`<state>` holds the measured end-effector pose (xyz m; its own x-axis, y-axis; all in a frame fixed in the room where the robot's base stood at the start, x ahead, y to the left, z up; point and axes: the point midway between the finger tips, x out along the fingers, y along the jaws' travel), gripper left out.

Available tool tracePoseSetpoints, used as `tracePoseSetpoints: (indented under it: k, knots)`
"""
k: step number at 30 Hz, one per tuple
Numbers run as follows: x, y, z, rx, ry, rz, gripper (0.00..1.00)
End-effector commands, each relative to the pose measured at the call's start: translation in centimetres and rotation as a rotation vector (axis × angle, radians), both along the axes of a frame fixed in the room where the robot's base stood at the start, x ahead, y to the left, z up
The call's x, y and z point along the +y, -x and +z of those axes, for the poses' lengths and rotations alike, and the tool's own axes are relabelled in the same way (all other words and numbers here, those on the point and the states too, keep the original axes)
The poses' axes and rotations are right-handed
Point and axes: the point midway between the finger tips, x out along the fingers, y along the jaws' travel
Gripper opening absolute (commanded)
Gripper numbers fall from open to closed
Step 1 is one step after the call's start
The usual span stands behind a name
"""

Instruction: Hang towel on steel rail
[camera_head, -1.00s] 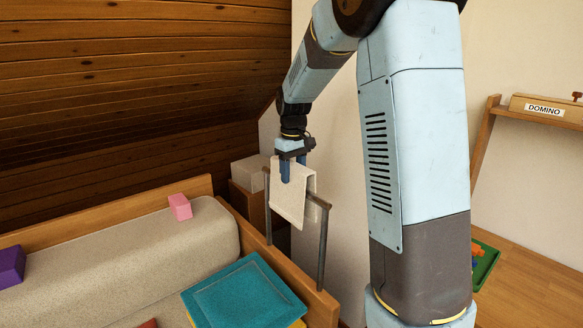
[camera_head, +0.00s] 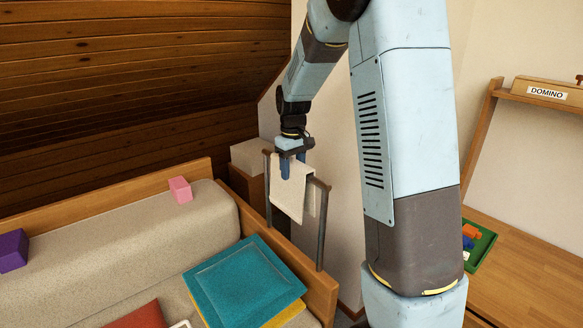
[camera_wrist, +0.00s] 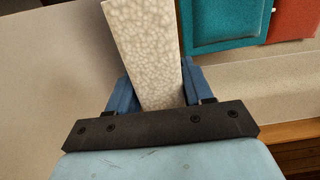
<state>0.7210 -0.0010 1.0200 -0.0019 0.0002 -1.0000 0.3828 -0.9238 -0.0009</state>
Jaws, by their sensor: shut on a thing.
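A cream towel (camera_head: 291,190) hangs folded at the steel rail, with a front flap and part of a back flap showing. The steel rail (camera_head: 321,225) is a grey frame with two posts at the end of the bench; the towel covers most of its top bar. The towel seems to straddle the bar, but I cannot tell whether it rests on it. My gripper (camera_head: 292,168) is shut on the towel's upper part, at the height of the bar. In the wrist view the towel (camera_wrist: 145,50) sits between my blue fingers (camera_wrist: 155,92); the rail is hidden there.
Teal (camera_head: 245,280) and red (camera_head: 138,316) cushions lie on the bench, with a pink block (camera_head: 180,189) and purple block (camera_head: 12,250) on its back. A pale box (camera_head: 248,156) stands behind the rail. A green tray (camera_head: 480,246) is at right.

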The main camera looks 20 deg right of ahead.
Motion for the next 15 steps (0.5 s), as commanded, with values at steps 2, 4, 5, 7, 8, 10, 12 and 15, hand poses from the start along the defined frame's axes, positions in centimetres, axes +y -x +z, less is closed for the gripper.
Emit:
tracePoseSetpoints:
  k: [2,4,5,7,8,10,12,15]
  knots:
    - [0.00,0.00,-0.01,0.000,0.000,0.000,0.02]
    - [0.00,0.00,0.00,0.000,0.000,0.000,0.02]
    - [0.00,0.00,0.00,0.000,0.000,0.000,0.02]
    - [0.00,0.00,0.00,0.000,0.000,0.000,0.53]
    - [0.00,0.00,0.00,0.000,0.000,0.000,0.56]
    - [0.00,0.00,0.00,0.000,0.000,0.000,0.62]
    - [0.00,0.00,0.00,0.000,0.000,0.000,0.69]
    - [0.00,0.00,0.01,0.000,0.000,0.000,0.79]
